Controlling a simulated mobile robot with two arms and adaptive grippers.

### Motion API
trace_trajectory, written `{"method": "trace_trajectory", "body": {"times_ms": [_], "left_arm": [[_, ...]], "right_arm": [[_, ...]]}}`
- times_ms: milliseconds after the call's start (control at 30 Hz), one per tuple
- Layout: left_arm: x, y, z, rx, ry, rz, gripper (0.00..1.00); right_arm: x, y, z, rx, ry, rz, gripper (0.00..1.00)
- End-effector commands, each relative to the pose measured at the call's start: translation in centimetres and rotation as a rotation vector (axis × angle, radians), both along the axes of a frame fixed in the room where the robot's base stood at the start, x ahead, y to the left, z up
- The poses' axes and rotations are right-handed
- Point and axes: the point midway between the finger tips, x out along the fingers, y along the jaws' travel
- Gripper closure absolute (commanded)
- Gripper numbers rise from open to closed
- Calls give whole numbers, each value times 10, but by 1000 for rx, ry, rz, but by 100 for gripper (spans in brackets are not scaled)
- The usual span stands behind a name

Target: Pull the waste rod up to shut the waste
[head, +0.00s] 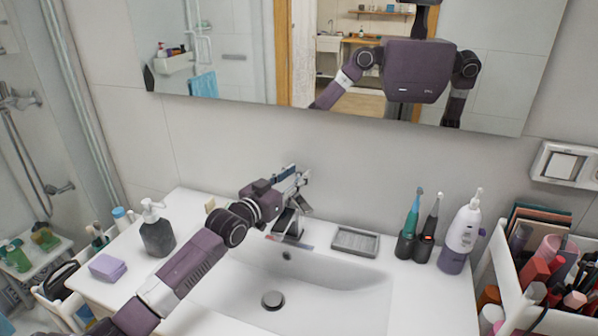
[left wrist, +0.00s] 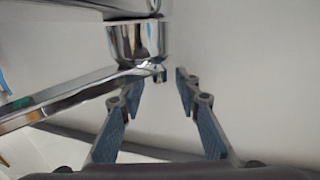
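The chrome tap (head: 287,222) stands at the back of the white basin, partly covered by my left gripper. My left gripper (head: 298,180) is at the top of the tap, close to the wall. In the left wrist view the two blue-padded fingers of this gripper (left wrist: 160,82) are apart, with the tap's body (left wrist: 137,42) just beyond them. A small chrome end (left wrist: 159,73), perhaps the waste rod's knob, shows near the gap between the fingertips; I cannot tell whether they touch it. The waste plug (head: 272,300) sits in the basin's bottom. My right gripper is not in view.
A grey soap dish (head: 355,241) lies right of the tap. Two electric toothbrushes (head: 417,228) and a white-and-purple bottle (head: 461,235) stand farther right, beside a cosmetics box (head: 492,262). A dark soap dispenser (head: 157,234) stands left, near my left arm. A mirror (head: 500,60) hangs above.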

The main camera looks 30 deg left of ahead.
Motion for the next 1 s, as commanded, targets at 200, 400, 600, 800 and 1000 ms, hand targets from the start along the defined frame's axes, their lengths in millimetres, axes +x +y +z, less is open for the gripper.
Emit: {"method": "trace_trajectory", "body": {"times_ms": [200, 400, 600, 800, 1000], "left_arm": [[13, 0, 0, 1, 0, 0, 69], [15, -1, 0, 1, 0, -1, 69], [14, -1, 0, 1, 0, 0, 81], [14, -1, 0, 1, 0, 0, 100], [14, -1, 0, 1, 0, 0, 100]], "right_arm": [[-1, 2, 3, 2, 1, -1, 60], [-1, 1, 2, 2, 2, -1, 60], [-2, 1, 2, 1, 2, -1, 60], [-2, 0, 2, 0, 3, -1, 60], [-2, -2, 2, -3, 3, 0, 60]]}}
